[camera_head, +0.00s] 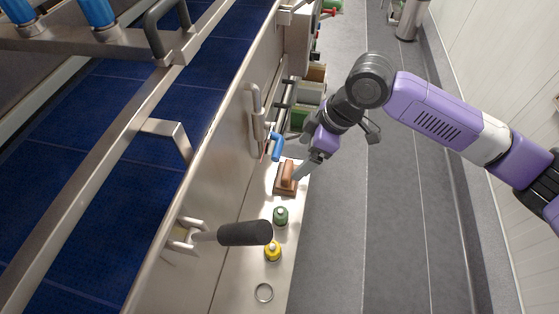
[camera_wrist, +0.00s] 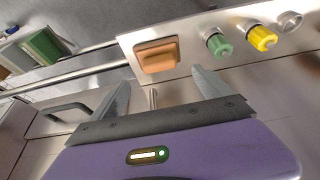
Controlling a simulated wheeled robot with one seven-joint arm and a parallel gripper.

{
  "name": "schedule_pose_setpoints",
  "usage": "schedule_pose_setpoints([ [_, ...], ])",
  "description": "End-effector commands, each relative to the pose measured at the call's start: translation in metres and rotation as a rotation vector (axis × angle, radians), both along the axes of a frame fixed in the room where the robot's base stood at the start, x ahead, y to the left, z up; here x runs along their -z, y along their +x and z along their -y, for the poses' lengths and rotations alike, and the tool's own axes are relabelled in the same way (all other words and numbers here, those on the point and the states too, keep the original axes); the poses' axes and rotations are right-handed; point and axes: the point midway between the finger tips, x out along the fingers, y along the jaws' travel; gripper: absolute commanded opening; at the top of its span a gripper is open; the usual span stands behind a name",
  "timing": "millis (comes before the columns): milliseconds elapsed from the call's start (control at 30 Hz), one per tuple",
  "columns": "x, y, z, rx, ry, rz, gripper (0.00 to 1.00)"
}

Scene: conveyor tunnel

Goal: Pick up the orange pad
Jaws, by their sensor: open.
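The orange pad (camera_head: 288,176) is a small brown-orange block with a raised grip, lying on the narrow metal shelf beside the conveyor wall. In the wrist view the pad (camera_wrist: 157,55) lies just beyond the fingertips, between their lines. My gripper (camera_head: 304,172) is at the right edge of the pad in the head view and partly overlaps it in the picture; I cannot tell whether it touches. In the wrist view my gripper (camera_wrist: 162,82) has its two fingers spread apart with nothing between them.
A green knob (camera_head: 281,215), a yellow knob (camera_head: 273,251) and a metal ring (camera_head: 264,293) line the shelf nearer the camera. A black-handled lever (camera_head: 244,233) juts over it. A blue handle (camera_head: 277,146) and green bins (camera_head: 300,117) stand beyond. The grey floor (camera_head: 345,240) is clear.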

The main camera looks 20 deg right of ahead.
Motion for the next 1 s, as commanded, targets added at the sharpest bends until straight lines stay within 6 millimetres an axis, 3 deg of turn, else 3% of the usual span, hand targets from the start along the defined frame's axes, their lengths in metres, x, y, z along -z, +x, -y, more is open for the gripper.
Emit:
schedule_pose_setpoints([
  [367,0.026,0.006,-0.01,-0.001,0.0,-0.001,0.89],
  [700,0.067,0.013,-0.023,0.0,0.001,-0.002,0.89],
  [1000,0.073,0.014,-0.025,0.0,0.001,0.001,0.89],
])
